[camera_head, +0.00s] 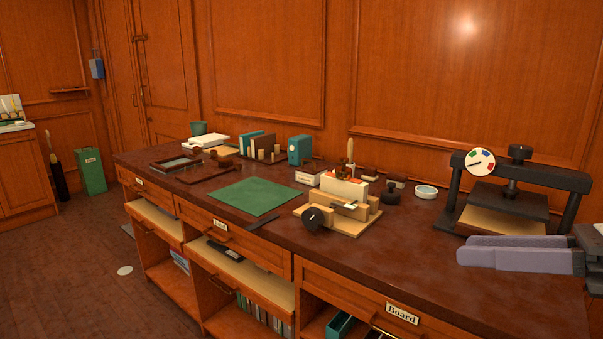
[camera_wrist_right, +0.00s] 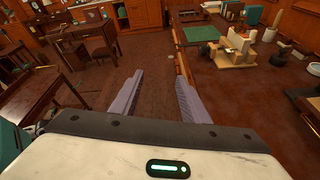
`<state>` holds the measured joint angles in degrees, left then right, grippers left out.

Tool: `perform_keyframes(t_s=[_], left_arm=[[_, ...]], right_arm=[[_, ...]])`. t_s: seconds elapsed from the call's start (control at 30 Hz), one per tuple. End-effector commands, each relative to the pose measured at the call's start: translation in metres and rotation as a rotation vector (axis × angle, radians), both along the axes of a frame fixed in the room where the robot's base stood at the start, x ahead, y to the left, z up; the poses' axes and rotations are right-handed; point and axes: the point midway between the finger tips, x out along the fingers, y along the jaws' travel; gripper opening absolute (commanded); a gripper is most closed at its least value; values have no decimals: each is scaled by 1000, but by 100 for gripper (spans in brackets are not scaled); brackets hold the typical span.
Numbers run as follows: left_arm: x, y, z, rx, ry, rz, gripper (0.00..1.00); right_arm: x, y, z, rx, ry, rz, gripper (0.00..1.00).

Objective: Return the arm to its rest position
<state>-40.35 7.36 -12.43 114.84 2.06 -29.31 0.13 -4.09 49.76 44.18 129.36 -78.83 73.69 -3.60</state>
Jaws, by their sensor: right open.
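My right gripper (camera_head: 518,254) comes in at the right edge of the head view, above the right end of the long wooden desk (camera_head: 420,260). Its two pale grey fingers point left and are apart, with nothing between them. In the right wrist view the fingers of the right gripper (camera_wrist_right: 155,97) are spread, with the floor and the desk's front edge behind them. My left gripper is in neither view.
A black press (camera_head: 510,195) with a dial stands behind the right gripper. A wooden clamp (camera_head: 338,208), a green mat (camera_head: 252,196) and a white round dish (camera_head: 426,191) are on the desk.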

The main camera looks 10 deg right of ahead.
Motion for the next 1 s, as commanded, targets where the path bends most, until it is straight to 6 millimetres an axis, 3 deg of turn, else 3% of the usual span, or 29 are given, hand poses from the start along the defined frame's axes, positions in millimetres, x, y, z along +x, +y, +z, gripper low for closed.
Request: perform_keyframes(t_s=[0.1,0.27,0.37,0.47,0.6,0.73,0.9,1.0], left_arm=[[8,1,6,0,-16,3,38],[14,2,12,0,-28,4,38],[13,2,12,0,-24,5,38],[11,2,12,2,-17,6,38],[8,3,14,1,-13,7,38],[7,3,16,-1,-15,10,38],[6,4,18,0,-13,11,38],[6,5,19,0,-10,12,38]], right_arm=[[3,23,-4,214,37,53,42],[11,42,-7,567,106,82,42],[22,43,-14,871,181,51,42],[41,31,-45,1265,306,-66,42],[59,9,-144,1795,542,-385,42],[47,16,-242,2077,738,-688,42],[0,56,-355,2289,1001,-1092,42],[-36,90,-404,2347,1146,-1309,42]])
